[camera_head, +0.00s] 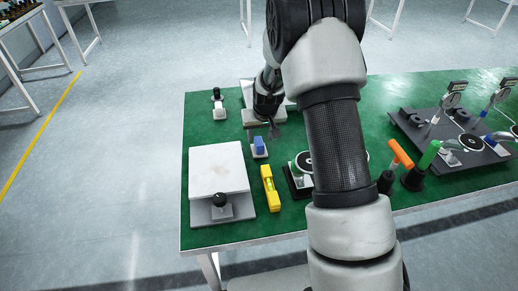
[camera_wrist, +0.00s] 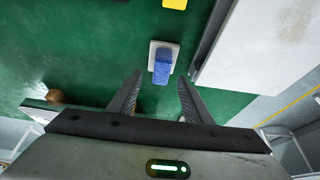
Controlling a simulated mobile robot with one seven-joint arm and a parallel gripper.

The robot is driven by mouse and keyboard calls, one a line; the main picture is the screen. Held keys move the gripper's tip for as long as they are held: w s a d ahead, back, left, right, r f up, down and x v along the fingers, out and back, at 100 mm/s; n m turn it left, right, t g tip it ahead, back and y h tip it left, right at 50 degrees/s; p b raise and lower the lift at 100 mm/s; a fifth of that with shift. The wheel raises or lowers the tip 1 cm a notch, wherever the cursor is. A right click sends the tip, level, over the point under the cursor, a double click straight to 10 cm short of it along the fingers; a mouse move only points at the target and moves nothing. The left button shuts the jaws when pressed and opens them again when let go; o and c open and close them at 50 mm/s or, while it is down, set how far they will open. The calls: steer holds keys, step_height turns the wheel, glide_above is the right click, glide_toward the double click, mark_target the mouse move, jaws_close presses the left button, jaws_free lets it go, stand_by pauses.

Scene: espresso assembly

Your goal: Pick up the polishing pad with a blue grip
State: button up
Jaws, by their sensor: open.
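The polishing pad with a blue grip (camera_head: 259,146) lies on the green table, just below my gripper in the head view. In the wrist view the pad's blue grip (camera_wrist: 162,66) stands on a pale flat base, ahead of my fingertips and roughly midway between them. My gripper (camera_wrist: 158,78) is open, with nothing between its fingers. In the head view my gripper (camera_head: 274,131) is small and partly merged with the dark wrist, close to the pad. I cannot tell its exact height above the table.
A white block on a grey base with a black knob (camera_head: 220,206) stands at the left front. A yellow level (camera_head: 270,188) lies beside it. A small black-knobbed piece (camera_head: 218,104) is at the back left. Orange-handled and green-handled tools and a dark rack (camera_head: 459,140) are at right.

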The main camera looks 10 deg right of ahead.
mark_target(259, 141)
steer(key=b+x, duration=0.1)
steer(key=x, duration=0.3)
steer(key=shift+a+f, duration=0.1)
steer(key=shift+f, duration=0.3)
steer(key=c, duration=1.1)
step_height(259, 141, up, 10)
steer(key=shift+r+p, duration=0.1)
steer(key=shift+p, duration=1.05)
steer(key=shift+c, duration=0.2)
steer(key=o, duration=0.5)
steer(key=c, duration=0.4)
